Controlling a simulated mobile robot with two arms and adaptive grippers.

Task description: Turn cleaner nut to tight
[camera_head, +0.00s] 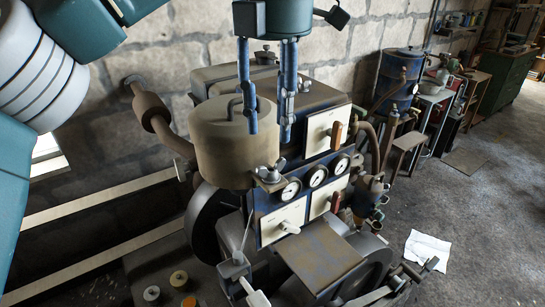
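My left gripper (270,134) points straight down from the top of the picture, its two blue fingers spread apart with nothing visible held between them. The fingers are in front of and above the right side of a brown drum-shaped cleaner (222,150), which has a bent rod on its top. A metal wing nut (270,173) sits on a bracket at the drum's lower right, below the fingertips in the picture. I cannot tell how tight it is or whether it is the cleaner nut. Another wing nut (305,86) shows just right of the fingers. My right gripper is not in view.
The engine has round gauges (317,177), white switch panels (325,131) and a flat plate (305,262) in front. A pipe with a thick collar (151,110) is at the left.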

